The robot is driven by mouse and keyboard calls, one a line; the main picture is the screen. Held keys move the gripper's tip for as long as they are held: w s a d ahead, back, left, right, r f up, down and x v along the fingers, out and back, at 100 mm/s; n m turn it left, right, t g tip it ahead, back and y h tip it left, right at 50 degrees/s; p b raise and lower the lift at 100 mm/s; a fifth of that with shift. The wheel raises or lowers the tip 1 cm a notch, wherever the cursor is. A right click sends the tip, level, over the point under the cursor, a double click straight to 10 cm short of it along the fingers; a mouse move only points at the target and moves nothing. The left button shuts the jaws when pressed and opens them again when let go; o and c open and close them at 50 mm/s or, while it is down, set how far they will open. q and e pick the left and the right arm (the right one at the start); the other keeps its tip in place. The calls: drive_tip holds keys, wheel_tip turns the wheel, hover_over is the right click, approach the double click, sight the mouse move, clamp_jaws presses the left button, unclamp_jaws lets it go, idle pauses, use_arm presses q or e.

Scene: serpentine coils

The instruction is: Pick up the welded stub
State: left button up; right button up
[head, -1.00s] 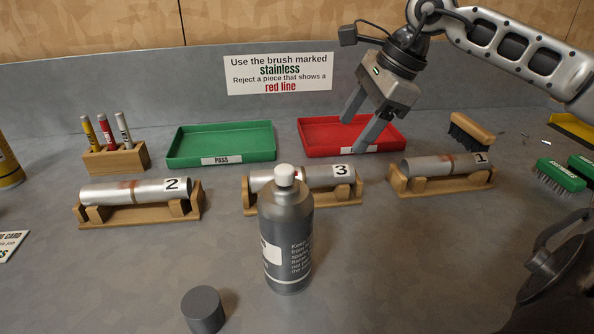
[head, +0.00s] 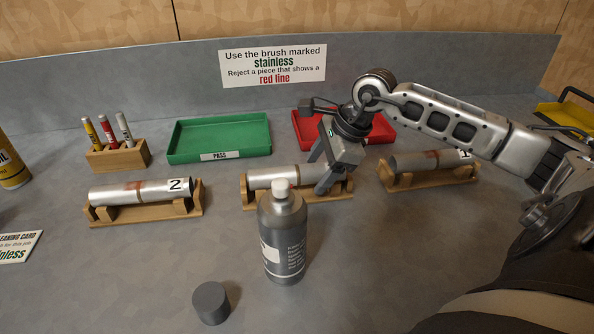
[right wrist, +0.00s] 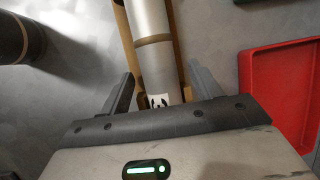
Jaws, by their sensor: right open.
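Three metal stubs lie on wooden cradles: stub 2 (head: 155,190) at left, stub 3 (head: 268,176) in the middle, stub 1 (head: 410,163) at right. Brown weld bands show on stubs 2 and 1. My right gripper (head: 318,174) is open at the right end of stub 3, its fingers on either side of it. In the right wrist view stub 3 (right wrist: 148,22) runs between the open fingers, with a brown band and its number label partly covered by the gripper. Contact cannot be told. My left gripper is not in view.
A grey bottle (head: 283,245) stands just in front of stub 3, with a loose grey cap (head: 210,303) nearby. Behind are a green PASS tray (head: 220,155), a red tray (head: 382,136) partly behind my arm, and a marker block (head: 119,156).

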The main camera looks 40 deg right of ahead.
drive_tip(key=c, duration=1.3)
drive_tip(key=shift+r, duration=0.1)
wheel_tip(320, 180, up, 18)
drive_tip(key=shift+f+p, duration=0.1)
drive_tip(key=shift+p, duration=0.6)
